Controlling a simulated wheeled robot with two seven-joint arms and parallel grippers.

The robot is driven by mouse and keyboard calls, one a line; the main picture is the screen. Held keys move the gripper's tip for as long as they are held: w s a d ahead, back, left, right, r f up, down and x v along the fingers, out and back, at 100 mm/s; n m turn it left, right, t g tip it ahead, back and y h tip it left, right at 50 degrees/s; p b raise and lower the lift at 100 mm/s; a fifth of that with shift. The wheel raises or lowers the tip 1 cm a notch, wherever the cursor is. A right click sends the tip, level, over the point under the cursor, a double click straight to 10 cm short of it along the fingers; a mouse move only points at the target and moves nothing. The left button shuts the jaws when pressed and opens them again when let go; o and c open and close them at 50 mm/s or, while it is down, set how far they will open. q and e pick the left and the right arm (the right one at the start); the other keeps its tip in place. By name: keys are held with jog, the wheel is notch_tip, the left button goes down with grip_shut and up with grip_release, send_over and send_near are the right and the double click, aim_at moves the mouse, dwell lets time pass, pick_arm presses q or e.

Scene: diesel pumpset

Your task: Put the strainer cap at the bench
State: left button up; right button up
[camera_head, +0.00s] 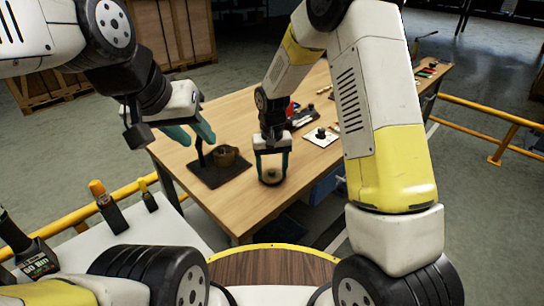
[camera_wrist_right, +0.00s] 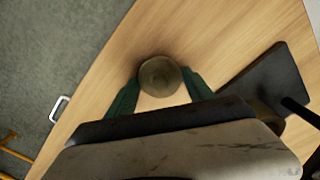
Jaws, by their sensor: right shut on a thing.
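The strainer cap (camera_head: 271,176), a round brownish piece, is between the fingers of my right gripper (camera_head: 271,164), at the front part of the wooden bench (camera_head: 212,195). In the right wrist view the cap (camera_wrist_right: 160,75) shows as a dull brass-brown disc between the two green fingertips (camera_wrist_right: 160,88), with the bench top behind it. I cannot tell whether the cap touches the bench. My left gripper (camera_head: 192,137) is open and empty, its green fingers apart, over the left edge of the bench.
A dark mat (camera_head: 208,179) with a brown cup-like part (camera_head: 225,155) and a black post lies left of the cap. A pale plate (camera_head: 322,137) with a black knob and small tools lie farther back. Yellow rails (camera_head: 500,140) stand around the bench.

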jog(key=shift+f, duration=0.3)
dwell(0.4)
jog(key=o, duration=1.9)
jog(key=shift+r, duration=3.5)
jog(key=s+d+r+m+t+y, duration=0.1)
jog(key=s+d+r+t, duration=0.1)
jog(key=s+d+r, duration=0.6)
jog(key=s+d+r+t+y, duration=0.15)
jog(key=s+d+r, duration=0.35)
jog(key=r, duration=0.6)
jog(key=s+t, duration=0.1)
jog(key=s, duration=0.2)
jog(key=s+r, duration=0.1)
jog(key=s, duration=0.2)
jog(key=s+d+t, duration=0.1)
jog(key=s, duration=0.2)
jog(key=shift+d+r+m+t, duration=0.1)
jog(key=shift+r+m+t, duration=0.15)
jog(key=shift+m+t, duration=0.1)
